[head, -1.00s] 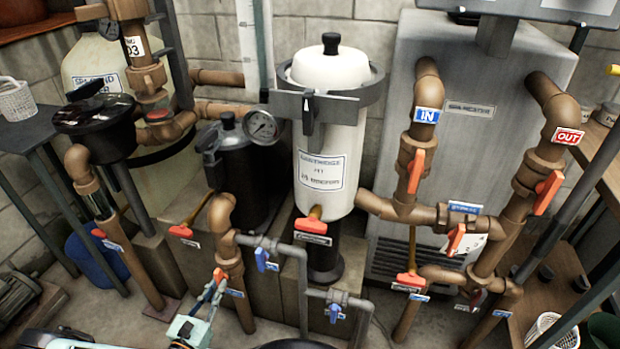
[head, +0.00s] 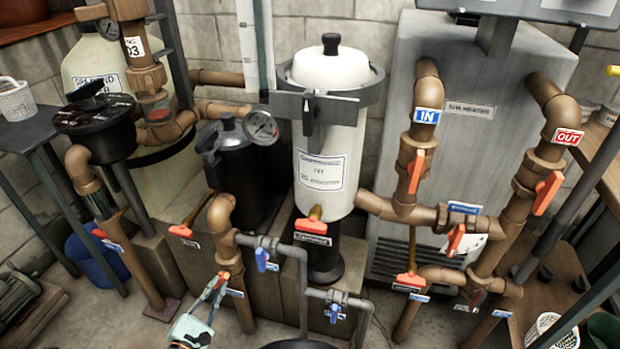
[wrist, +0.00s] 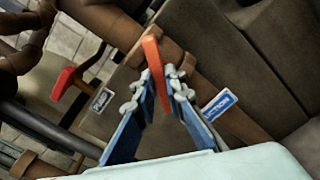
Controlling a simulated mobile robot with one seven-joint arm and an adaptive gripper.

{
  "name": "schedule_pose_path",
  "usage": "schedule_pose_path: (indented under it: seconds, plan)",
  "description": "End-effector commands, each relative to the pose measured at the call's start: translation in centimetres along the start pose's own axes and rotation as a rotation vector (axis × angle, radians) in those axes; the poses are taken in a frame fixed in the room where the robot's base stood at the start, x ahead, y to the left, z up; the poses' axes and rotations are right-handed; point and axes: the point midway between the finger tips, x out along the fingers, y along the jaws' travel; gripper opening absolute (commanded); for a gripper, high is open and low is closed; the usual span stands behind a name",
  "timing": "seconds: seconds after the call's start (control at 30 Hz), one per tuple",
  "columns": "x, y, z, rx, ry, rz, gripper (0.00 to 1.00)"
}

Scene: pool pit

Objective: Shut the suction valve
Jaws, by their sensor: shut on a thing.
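The suction valve's red-orange handle (head: 222,279) is on a brown vertical pipe (head: 232,262) at lower centre-left in the head view. A blue label (head: 235,293) is beside it. In the wrist view the handle (wrist: 154,68) stands at an angle to the brown pipe, next to the blue label (wrist: 219,105). My gripper (head: 213,290) comes up from below in the head view. Its blue fingers, also seen in the wrist view (wrist: 163,95), are closed on either side of the handle's end. The fingers partly hide that end.
Grey pipes with blue valve handles (head: 262,258) stand just right of my gripper. Another red handle (head: 183,231) is behind and left. A brown pipe (head: 127,260) is farther left. Bare floor (head: 100,322) lies in front.

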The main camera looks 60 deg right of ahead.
Motion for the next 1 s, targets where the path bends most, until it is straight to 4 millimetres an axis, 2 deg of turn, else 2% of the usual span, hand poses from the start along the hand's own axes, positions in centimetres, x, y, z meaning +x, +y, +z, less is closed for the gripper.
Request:
schedule_pose_path:
  seconds: [0.7, 0.83, 1.0]
  plan:
    - [-0.10, 0.05, 0.02, 0.876, 0.002, 0.001, 0.00]
    - [-0.11, 0.02, -0.05, 0.973, 0.002, -0.001, 0.00]
    - [-0.09, -0.01, -0.07, 0.996, 0.001, -0.002, 0.00]
